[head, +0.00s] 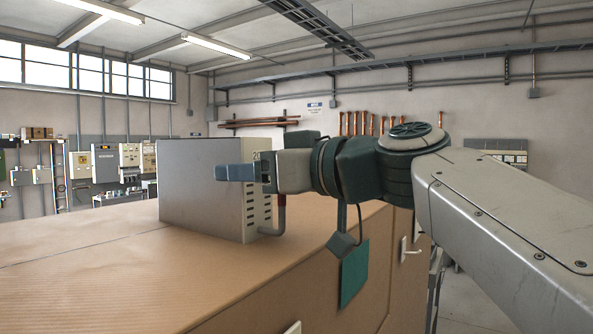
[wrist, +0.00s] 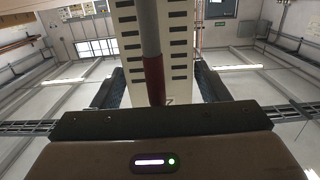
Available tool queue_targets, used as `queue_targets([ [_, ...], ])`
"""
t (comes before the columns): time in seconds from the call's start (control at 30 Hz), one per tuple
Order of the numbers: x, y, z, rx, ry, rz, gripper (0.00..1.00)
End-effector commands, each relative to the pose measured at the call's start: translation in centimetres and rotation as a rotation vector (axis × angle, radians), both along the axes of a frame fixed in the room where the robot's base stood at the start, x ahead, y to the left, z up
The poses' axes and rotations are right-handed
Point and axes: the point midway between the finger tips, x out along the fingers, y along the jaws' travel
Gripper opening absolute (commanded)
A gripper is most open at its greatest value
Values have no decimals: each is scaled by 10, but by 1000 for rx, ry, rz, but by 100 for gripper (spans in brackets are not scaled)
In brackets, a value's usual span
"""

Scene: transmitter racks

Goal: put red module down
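The module (head: 203,185) is a pale grey box with vent slots on its end face, standing upright on the tan top (head: 90,265); I see no gap under it. A vertical handle (head: 279,215) on that face is grey with a dark red part; the red shows clearly in the wrist view (wrist: 154,80). My gripper (head: 236,172) is at the upper part of this end, one bluish finger overlapping the module's near side. In the wrist view the two dark fingers are wide apart, with the handle between them and clear of both. The handle's upper end is hidden behind my gripper.
The tan top is bare to the left and in front of the module. A green tag (head: 354,272) hangs near the top's right edge. Wall cabinets (head: 105,163) and copper pipes (head: 370,123) are far behind.

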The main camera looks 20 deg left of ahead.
Motion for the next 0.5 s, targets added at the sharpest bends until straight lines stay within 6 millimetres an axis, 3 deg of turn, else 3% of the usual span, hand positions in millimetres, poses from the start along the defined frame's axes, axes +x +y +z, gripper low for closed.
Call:
queue_targets([
  [0.43,0,0,6,0,0,-1,77],
  [0.5,-3,-11,1,1,-4,-3,77],
])
